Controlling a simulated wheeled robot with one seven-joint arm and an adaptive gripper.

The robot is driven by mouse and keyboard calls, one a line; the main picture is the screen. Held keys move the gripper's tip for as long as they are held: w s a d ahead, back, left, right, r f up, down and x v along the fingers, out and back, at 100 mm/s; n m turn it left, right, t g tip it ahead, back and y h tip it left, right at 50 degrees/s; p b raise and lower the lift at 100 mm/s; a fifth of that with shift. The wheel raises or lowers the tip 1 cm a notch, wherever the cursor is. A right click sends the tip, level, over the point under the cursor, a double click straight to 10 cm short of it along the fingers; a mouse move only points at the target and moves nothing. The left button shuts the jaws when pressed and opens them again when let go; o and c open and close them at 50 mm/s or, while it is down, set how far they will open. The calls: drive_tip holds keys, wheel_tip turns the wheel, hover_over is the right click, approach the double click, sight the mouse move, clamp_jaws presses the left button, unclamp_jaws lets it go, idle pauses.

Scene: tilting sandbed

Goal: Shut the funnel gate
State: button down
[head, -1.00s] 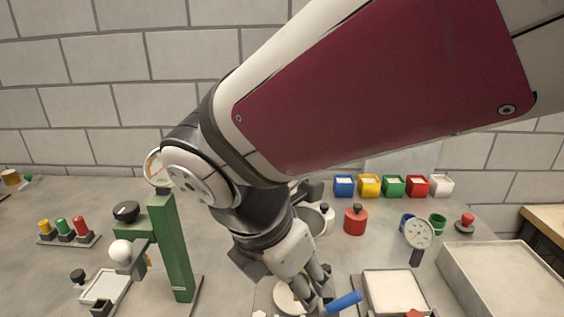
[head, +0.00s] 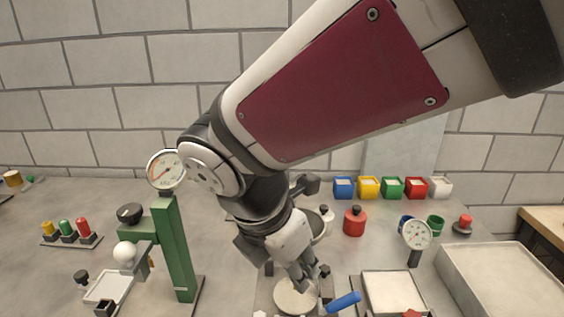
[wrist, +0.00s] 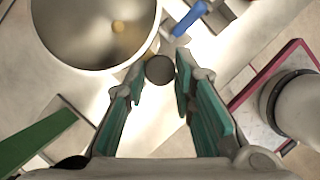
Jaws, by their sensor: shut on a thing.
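The funnel (wrist: 95,30) is a wide metal bowl at the upper left of the wrist view, with a small tan spot near its middle. In the head view a part of its grey rim (head: 319,224) shows behind my arm. A dark round knob (wrist: 160,69), which looks like the funnel gate's handle, sits beside the funnel's lower right edge. My gripper (wrist: 159,78) is shut on this knob, with one green-lined finger on each side. In the head view my gripper (head: 308,288) is low in the centre, above the bench. The gate plate itself is hidden.
A blue handle (head: 343,302) lies just right of my gripper, and a pale round dish (head: 295,297) is below it. A white tray (head: 392,292) and a dial gauge (head: 416,235) stand to the right. A green post (head: 174,250) stands left.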

drive_tip(key=c, duration=1.3)
unclamp_jaws()
drive_tip(key=shift+w, duration=0.3)
drive_tip(key=shift+c, duration=0.2)
drive_tip(key=shift+s+r, duration=0.1)
drive_tip(key=v, duration=1.1)
drive_tip(key=shift+a+r, duration=0.15)
drive_tip(key=shift+r, duration=0.2)
drive_tip(key=shift+s, duration=0.15)
drive_tip(key=s+d+f+m+y+p, duration=0.1)
drive_tip(key=s+d+m, duration=0.3)
drive_tip(key=d+m, duration=0.6)
drive_tip(key=s+d+f+m+t+y+p, duration=0.1)
drive_tip(key=s+d+f+m, duration=0.3)
drive_tip(key=d+m, duration=0.6)
drive_tip(key=m+y, duration=0.1)
drive_tip(key=m, duration=0.5)
drive_tip(key=shift+d+f+m, duration=0.2)
drive_tip(key=shift+d+m, duration=0.05)
drive_tip(key=shift+m, duration=0.05)
